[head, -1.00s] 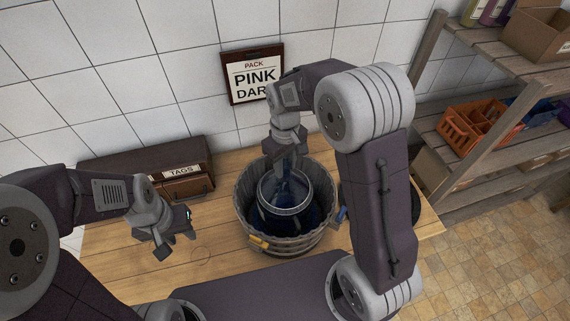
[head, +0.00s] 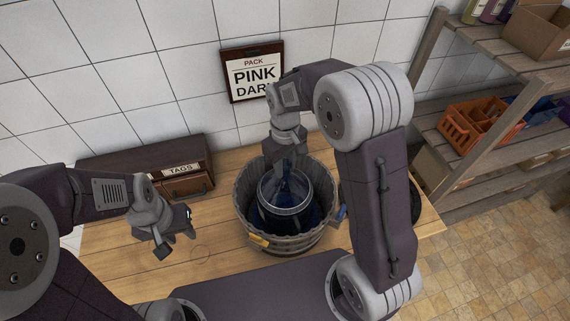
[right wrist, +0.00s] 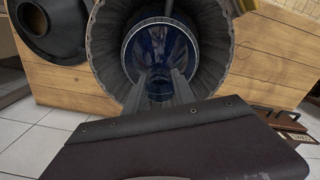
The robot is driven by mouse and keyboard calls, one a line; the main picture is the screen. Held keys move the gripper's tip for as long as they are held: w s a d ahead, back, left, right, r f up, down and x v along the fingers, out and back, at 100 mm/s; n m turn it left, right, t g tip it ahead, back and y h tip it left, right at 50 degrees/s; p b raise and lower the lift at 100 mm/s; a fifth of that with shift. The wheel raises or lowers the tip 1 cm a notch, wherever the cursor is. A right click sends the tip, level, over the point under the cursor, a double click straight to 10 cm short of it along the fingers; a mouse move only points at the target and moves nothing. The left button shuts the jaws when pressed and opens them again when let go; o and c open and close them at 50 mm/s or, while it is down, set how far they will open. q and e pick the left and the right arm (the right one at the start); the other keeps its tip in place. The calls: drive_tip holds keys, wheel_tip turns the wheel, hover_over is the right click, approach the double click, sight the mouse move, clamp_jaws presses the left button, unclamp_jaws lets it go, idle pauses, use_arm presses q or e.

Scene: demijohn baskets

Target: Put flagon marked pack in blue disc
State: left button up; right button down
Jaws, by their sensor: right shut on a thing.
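A grey ribbed basket (head: 243,205) stands on the wooden table. A dark blue glass flagon (head: 288,212) is inside it, and the flagon also shows in the right wrist view (right wrist: 160,50). My right gripper (right wrist: 163,84) reaches down into the basket and is shut on the flagon's neck. In the head view the right arm hides part of the basket's back rim. My left gripper (head: 177,242) is open and empty over the table, left of the basket. The wall sign (head: 254,73) reads PACK, PINK and a partly hidden DAR. I cannot make out a blue disc.
A yellow tag (head: 259,241) and a blue tag (head: 341,213) are at the basket's sides. A dark round object (right wrist: 52,28) stands beside the basket, mostly behind my right arm in the head view. A box labelled TAGS (head: 150,160) is at the back left. Shelves stand right.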

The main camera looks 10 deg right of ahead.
drive_tip(key=c, duration=1)
unclamp_jaws()
drive_tip(key=shift+o, duration=0.2)
drive_tip(key=shift+s, duration=0.1)
drive_tip(key=shift+r, duration=0.1)
wheel_tip(320, 180, up, 9)
drive_tip(key=b, duration=0.2)
